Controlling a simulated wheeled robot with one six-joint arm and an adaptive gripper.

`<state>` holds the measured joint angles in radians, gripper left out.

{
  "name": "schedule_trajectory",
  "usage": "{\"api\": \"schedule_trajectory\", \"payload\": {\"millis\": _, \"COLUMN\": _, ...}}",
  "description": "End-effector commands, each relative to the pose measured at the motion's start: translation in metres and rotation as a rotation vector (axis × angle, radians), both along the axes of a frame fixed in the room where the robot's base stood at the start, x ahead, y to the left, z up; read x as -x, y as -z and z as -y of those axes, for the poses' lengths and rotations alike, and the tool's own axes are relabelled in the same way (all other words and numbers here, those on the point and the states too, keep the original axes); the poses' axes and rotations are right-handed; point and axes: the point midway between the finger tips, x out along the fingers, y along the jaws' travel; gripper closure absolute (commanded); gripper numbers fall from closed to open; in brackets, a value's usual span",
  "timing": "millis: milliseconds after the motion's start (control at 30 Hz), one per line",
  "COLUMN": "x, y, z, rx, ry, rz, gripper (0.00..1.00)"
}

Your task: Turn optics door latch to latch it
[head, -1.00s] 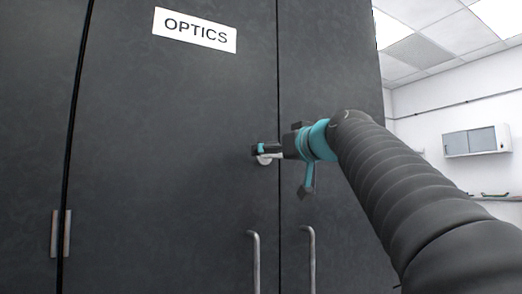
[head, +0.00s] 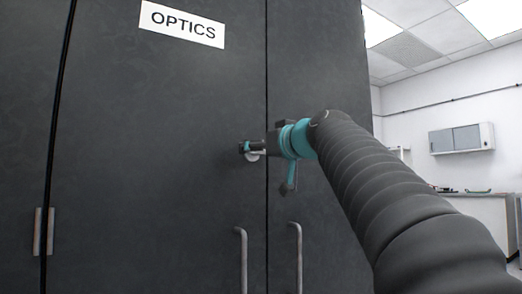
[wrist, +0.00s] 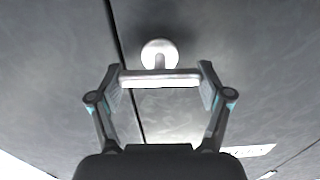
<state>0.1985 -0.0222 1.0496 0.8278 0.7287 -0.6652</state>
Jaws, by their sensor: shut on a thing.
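The optics door latch (wrist: 158,50) is a pale round boss with a short stem and a bar handle on the dark optics door (head: 150,130). My gripper (wrist: 160,80) is shut on the latch's bar, with one finger at each end of it in the wrist view. In the wrist view the bar lies nearly level across the picture. In the head view my gripper (head: 248,148) is at the latch, just left of the door seam, and hides most of it. Only a little of the pale boss shows under the fingers there.
An OPTICS sign (head: 182,23) is above the latch. Two vertical metal handles, left (head: 242,262) and right (head: 297,258), stand below, on either side of the seam. A hinge (head: 43,231) is at far left. A wall cabinet (head: 461,139) and a bench (head: 478,208) stand at right.

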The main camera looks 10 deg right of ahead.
Motion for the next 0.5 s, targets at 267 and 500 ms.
{"api": "schedule_trajectory", "payload": {"millis": 267, "x": -0.0006, "y": -0.0008, "z": 0.0008, "rx": -0.124, "ry": 0.000, "rz": -0.040, "gripper": 0.57}}
{"api": "schedule_trajectory", "payload": {"millis": 500, "x": -0.0007, "y": -0.0010, "z": 0.0016, "rx": -0.322, "ry": 0.000, "rz": -0.106, "gripper": 0.57}}
